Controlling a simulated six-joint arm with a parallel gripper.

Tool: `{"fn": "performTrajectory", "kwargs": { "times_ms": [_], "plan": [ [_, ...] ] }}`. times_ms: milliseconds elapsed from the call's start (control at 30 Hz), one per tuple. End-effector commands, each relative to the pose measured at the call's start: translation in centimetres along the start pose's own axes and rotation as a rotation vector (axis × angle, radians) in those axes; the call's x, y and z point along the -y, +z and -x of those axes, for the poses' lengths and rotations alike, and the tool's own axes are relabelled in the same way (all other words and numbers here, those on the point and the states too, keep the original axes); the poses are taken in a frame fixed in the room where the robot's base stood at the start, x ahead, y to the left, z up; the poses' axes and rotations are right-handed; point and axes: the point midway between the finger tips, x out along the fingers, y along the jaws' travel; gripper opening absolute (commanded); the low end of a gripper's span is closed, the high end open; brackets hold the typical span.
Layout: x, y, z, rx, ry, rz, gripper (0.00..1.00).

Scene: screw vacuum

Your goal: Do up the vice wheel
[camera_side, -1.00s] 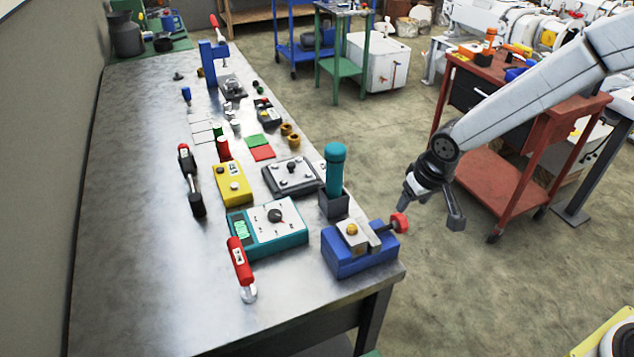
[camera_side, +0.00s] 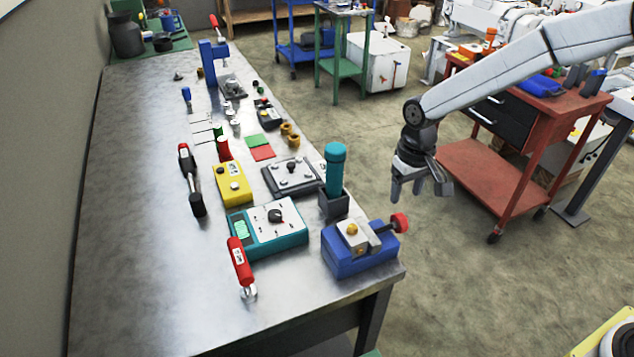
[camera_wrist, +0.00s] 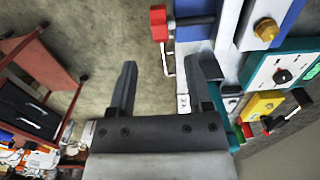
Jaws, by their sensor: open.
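The blue vice (camera_side: 358,247) sits at the near right corner of the workbench, with a brass part (camera_side: 352,230) on its top block. Its red wheel (camera_side: 400,222) sticks out on the right side, past the bench edge. My gripper (camera_side: 410,193) is open and empty, above and a little behind the wheel, apart from it. In the wrist view the open fingers (camera_wrist: 167,75) show, with the red wheel (camera_wrist: 158,22) beyond them near the top and the blue vice (camera_wrist: 195,15) to its right.
A teal cylinder (camera_side: 335,168) stands in a dark holder just behind the vice. A teal meter (camera_side: 268,228) and a red-handled tool (camera_side: 240,264) lie left of it. A red cart (camera_side: 490,175) stands behind my arm.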

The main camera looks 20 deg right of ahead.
Motion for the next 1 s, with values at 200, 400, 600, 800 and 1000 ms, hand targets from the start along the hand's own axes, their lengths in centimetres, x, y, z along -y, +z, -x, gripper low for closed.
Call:
{"fn": "performTrajectory", "kwargs": {
  "times_ms": [200,400,600,800,1000],
  "plan": [
    [0.0,0.0,-0.5,0.001,0.000,-0.001,0.65],
    [0.0,0.1,-2.0,0.002,0.000,0.000,0.65],
    [0.0,0.1,-4.5,0.001,0.000,0.000,0.65],
    [0.0,0.1,-6.6,0.000,-0.001,0.000,0.65],
    [0.0,0.0,-7.7,-0.002,-0.002,0.000,0.65]
  ]
}}
